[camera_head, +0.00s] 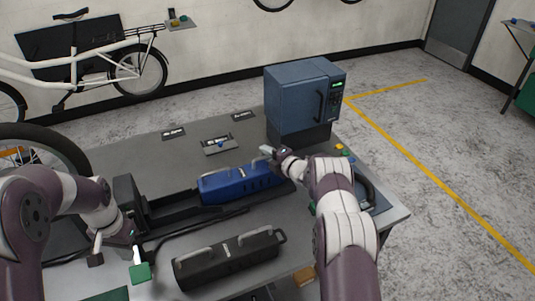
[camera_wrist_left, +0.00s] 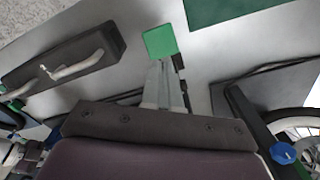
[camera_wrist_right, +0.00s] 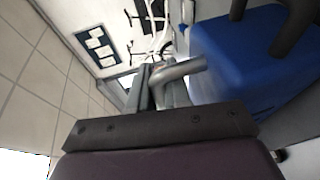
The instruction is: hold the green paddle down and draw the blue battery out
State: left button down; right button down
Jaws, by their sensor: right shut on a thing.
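The blue battery (camera_head: 238,184) lies in a long black tray (camera_head: 172,212) on the table. A bare stretch of tray separates it from the upright black block (camera_head: 126,192) at the tray's left end. My right gripper (camera_head: 272,154) is at the battery's right end, shut on its grey handle. The handle (camera_wrist_right: 180,72) and the blue casing (camera_wrist_right: 245,62) show in the right wrist view. The green paddle (camera_head: 140,272) is at the table's front left. My left gripper (camera_wrist_left: 162,66) looks shut, its tips right at the paddle (camera_wrist_left: 160,42); I cannot tell whether they press on it.
A blue-grey cabinet (camera_head: 302,100) stands at the table's back right. A small plate with a blue knob (camera_head: 220,145) lies behind the blue battery. A bicycle wheel (camera_head: 45,148) is at the left.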

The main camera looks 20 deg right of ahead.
jog(key=shift+w+r, duration=0.1)
jog(key=shift+r, duration=0.1)
jog(key=c, duration=1)
grip_release()
pick_arm(q)
notch_tip(320, 180, up, 6)
jog(key=shift+r, duration=0.25)
jog(key=shift+f, duration=0.1)
pick_arm(e)
jog(key=shift+f, duration=0.15)
